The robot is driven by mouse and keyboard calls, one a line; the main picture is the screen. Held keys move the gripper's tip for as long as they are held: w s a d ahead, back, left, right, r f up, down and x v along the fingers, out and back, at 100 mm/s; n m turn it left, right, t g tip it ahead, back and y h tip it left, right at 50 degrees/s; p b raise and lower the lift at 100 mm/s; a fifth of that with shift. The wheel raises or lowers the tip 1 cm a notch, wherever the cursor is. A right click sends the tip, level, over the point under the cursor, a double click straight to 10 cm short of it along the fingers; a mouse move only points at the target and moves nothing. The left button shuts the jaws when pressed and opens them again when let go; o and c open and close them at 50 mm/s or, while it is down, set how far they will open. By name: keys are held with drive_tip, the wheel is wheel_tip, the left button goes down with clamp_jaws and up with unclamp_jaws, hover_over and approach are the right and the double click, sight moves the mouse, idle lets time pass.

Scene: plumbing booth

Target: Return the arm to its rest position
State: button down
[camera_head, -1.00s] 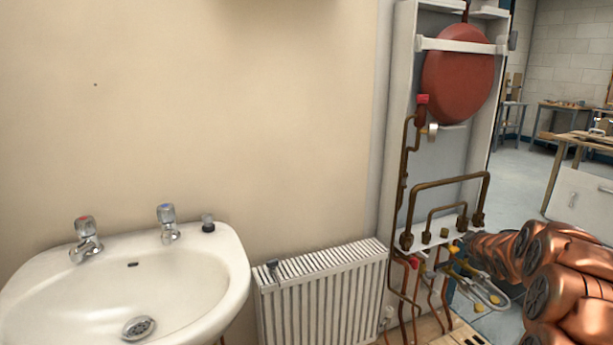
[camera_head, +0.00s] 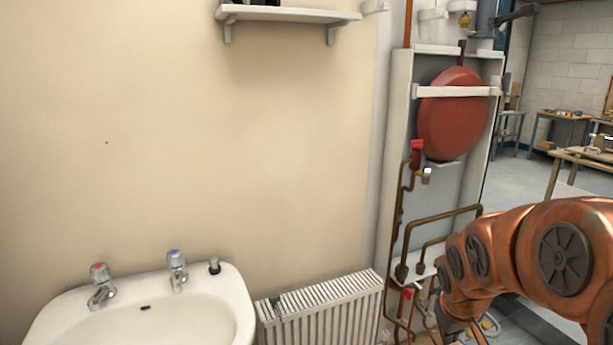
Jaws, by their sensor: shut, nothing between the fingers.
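My orange, copper-coloured arm (camera_head: 530,255) reaches in from the right edge in the head view, with dark round joint caps. It bends over to the left and then down, in front of the lower pipework. Its far end runs down toward the bottom edge of the picture. I cannot make out my gripper or its fingers.
A white sink (camera_head: 150,315) with two taps stands at lower left, beside a white radiator (camera_head: 320,310). A white shelf (camera_head: 290,14) is on the wall above. A cabinet with a red round tank (camera_head: 452,115) and copper pipes (camera_head: 440,218) stands close behind my arm. Workbenches (camera_head: 580,160) are far right.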

drive_tip(key=s+a+r+g+p, duration=0.1)
drive_tip(key=s+a+r+p, duration=0.1)
drive_tip(key=s, duration=0.6)
drive_tip(key=s+a+r+m+g+y+p, duration=0.1)
drive_tip(key=s+a, duration=0.3)
drive_tip(key=s, duration=0.5)
drive_tip(key=s+a+r+m+g+y+p, duration=0.1)
drive_tip(key=s+a+r+g+p, duration=0.2)
drive_tip(key=s, duration=0.6)
drive_tip(key=shift+s+a+r+p, duration=0.15)
drive_tip(key=shift+a+r+p, duration=0.2)
drive_tip(key=shift+p, duration=0.25)
